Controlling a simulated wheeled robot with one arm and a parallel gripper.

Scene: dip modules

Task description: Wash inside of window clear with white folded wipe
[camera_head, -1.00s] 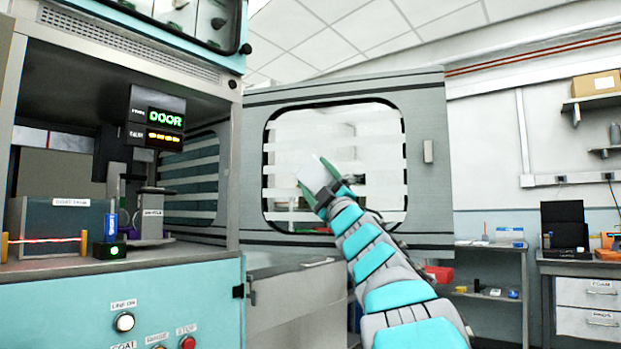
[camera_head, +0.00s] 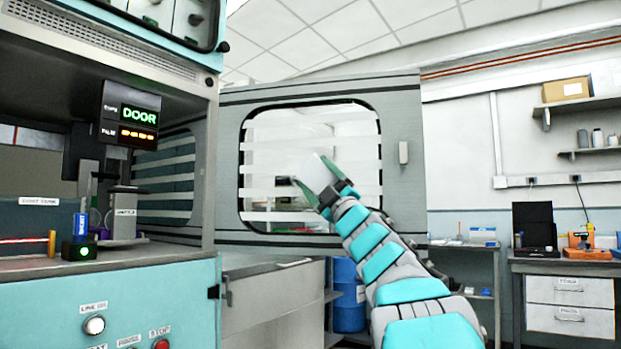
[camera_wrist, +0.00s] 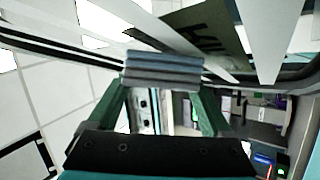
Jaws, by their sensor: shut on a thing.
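The window (camera_head: 263,165) is a rounded, dark-edged pane in the grey door, which stands swung open from the machine. Pale horizontal bands cross the pane, and they also show as white strips in the wrist view (camera_wrist: 262,40). My gripper (camera_head: 322,182) is in front of the pane, a little right of its middle. It is shut on the white folded wipe (camera_head: 314,172). In the wrist view the wipe (camera_wrist: 163,68) is a layered, greyish pad between both fingertips, close to the pane. I cannot tell whether it touches the glass.
The machine's open bay (camera_head: 40,235) is at left, with a lit DOOR display (camera_head: 139,116). A door handle (camera_head: 403,152) sits right of the window. A blue drum (camera_head: 348,290) stands below the door. Shelves and drawers (camera_head: 568,300) are farther right.

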